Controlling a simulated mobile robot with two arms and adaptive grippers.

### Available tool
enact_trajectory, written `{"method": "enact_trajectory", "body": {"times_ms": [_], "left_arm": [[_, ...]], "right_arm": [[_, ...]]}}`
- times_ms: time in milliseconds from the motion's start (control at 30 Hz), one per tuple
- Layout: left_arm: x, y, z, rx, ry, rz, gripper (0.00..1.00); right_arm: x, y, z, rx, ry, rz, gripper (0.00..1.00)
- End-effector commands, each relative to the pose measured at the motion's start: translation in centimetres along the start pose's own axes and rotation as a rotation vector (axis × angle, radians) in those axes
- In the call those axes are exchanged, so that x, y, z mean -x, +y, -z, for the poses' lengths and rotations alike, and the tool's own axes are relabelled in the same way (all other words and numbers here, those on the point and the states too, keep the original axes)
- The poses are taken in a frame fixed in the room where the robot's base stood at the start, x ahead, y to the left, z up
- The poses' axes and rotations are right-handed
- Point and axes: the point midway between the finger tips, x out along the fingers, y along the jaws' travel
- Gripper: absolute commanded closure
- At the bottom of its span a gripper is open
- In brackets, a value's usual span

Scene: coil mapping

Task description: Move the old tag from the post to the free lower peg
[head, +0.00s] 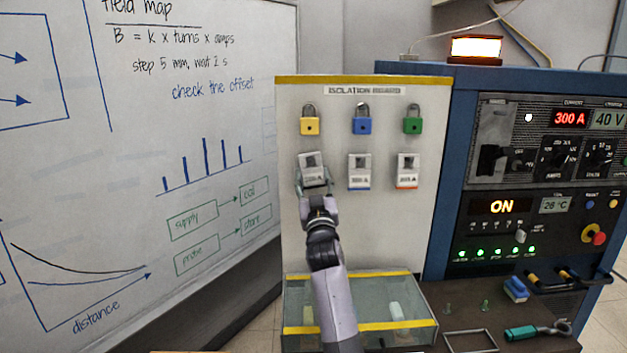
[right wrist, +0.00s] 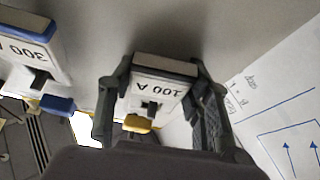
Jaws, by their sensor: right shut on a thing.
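A white block labelled 100 A (right wrist: 160,88), with a dark top, a slot and a yellow tab, sits on the isolation board (head: 428,140) under the yellow padlock; it also shows in the head view (head: 312,168). My right gripper (head: 314,184) is shut on this block, with one finger on each side in the right wrist view (right wrist: 153,100). Beside it are a blue-tabbed 300 A block (head: 360,170) and an orange-tabbed block (head: 407,170). I cannot tell which thing is the old tag, nor make out the post or a lower peg. My left gripper is not in view.
Yellow (head: 310,126), blue (head: 362,125) and green (head: 413,125) padlocks hang above the blocks. A clear-fronted box (head: 420,338) stands below the board. The blue power cabinet (head: 455,80) is at right; a bench (head: 550,340) holds small green uprights (head: 486,305), a blue block (head: 515,289) and a green-handled tool (head: 522,333).

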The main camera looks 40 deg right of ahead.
Motion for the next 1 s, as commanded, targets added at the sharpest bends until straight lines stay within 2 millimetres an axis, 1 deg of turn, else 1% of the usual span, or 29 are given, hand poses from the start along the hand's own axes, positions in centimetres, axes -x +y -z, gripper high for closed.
{"method": "enact_trajectory", "body": {"times_ms": [33,167,200,500,533,767,833,1000], "left_arm": [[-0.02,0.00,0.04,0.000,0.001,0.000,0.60],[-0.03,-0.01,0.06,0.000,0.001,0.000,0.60],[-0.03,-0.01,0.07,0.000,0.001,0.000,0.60],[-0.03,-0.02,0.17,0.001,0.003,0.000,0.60],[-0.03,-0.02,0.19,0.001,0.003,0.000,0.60],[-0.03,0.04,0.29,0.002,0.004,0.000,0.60],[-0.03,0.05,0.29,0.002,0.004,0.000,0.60],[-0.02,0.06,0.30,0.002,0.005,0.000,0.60]], "right_arm": [[0.07,-0.05,-0.48,0.002,-0.011,0.001,0.73],[0.08,-0.07,-0.54,0.002,-0.012,0.001,0.73],[0.09,-0.07,-0.56,0.002,-0.012,0.001,0.53],[0.09,-0.07,-0.51,0.002,-0.011,0.001,0.33],[0.09,-0.07,-0.49,0.002,-0.011,0.001,0.31],[0.07,-0.07,-0.34,0.001,-0.007,0.001,0.31],[0.07,-0.07,-0.32,0.001,-0.007,0.001,0.27],[0.06,-0.06,-0.26,0.001,-0.006,0.001,0.27]]}}
